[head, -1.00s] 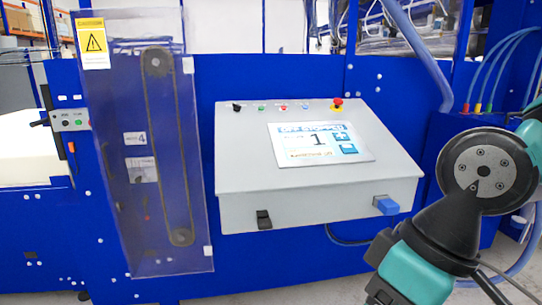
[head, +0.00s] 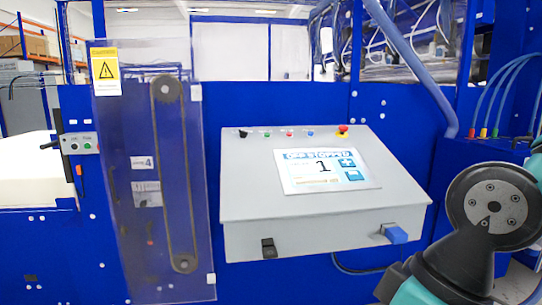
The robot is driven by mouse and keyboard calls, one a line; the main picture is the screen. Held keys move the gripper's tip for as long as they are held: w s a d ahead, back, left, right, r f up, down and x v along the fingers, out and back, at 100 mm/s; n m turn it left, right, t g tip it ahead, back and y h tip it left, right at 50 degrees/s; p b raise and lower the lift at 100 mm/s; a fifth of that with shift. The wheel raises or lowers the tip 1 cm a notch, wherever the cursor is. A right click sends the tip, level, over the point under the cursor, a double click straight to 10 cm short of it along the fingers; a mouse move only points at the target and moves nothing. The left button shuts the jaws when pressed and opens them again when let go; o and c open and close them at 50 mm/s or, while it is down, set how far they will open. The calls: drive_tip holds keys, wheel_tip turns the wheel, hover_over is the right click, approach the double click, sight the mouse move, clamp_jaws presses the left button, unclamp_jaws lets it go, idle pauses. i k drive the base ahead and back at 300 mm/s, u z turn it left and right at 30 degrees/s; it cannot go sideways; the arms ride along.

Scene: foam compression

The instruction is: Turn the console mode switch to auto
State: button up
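The grey console (head: 250,207) is fixed to the front of the blue machine in the middle of the head view. A row of small controls runs along its upper edge. At the left end of that row is a black knob (head: 243,133), likely the mode switch; its pointing direction is too small to tell. The screen (head: 325,171) reads what looks like "OFF STOPPED" with a large 1. Part of my arm shows at the lower right, to the right of the console and apart from it. My gripper is not visible.
A red emergency button (head: 342,129) sits at the row's right end. A black latch (head: 268,248) and a blue block (head: 395,234) are on the console's front face. A clear guard (head: 125,220) over a belt stands left. A smaller control box (head: 78,143) is at far left.

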sight(243, 134)
drive_tip(key=k, duration=0.6)
drive_tip(key=u, duration=0.75)
drive_tip(key=i, duration=0.6)
drive_tip(key=u, duration=0.85)
drive_tip(key=i, duration=0.9)
drive_tip(key=z, duration=0.65)
drive_tip(key=i, duration=0.65)
drive_tip(key=z, duration=0.7)
